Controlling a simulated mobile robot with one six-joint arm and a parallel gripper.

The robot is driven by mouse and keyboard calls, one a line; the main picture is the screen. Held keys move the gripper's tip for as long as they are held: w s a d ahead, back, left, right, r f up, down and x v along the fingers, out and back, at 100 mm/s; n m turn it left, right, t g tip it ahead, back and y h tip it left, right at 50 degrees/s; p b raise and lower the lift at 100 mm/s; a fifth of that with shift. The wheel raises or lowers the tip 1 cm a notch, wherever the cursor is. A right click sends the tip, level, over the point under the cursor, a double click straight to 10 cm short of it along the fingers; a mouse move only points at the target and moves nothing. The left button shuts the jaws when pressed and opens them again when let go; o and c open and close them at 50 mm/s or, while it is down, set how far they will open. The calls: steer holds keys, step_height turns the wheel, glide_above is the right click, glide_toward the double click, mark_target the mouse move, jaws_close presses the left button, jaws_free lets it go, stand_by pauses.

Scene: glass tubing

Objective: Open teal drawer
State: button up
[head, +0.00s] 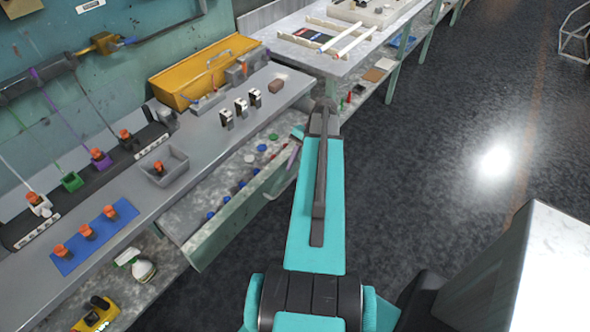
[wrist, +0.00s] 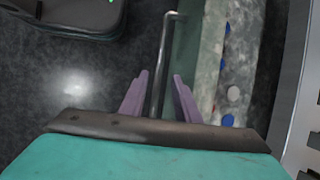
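The teal drawer (head: 232,222) is pulled out from under the grey bench, and its inside shows. In the wrist view its teal front (wrist: 186,52) runs lengthwise, with a metal bar handle (wrist: 162,62) standing off it. My gripper (wrist: 160,76) has two purple fingers, one on each side of the handle. The fingers are apart, with gaps seen between them and the bar.
Several blue, red and white round pieces (head: 240,184) lie in the drawer. The bench top (head: 205,150) above holds a grey bin (head: 163,168), a blue mat (head: 95,238) and a yellow toolbox (head: 205,72). Dark floor (head: 450,150) to the right is free.

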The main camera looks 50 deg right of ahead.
steer(key=p+v, duration=0.6)
steer(key=v, duration=0.5)
steer(key=shift+r, duration=0.25)
steer(key=shift+s, duration=0.15)
stand_by(0.3)
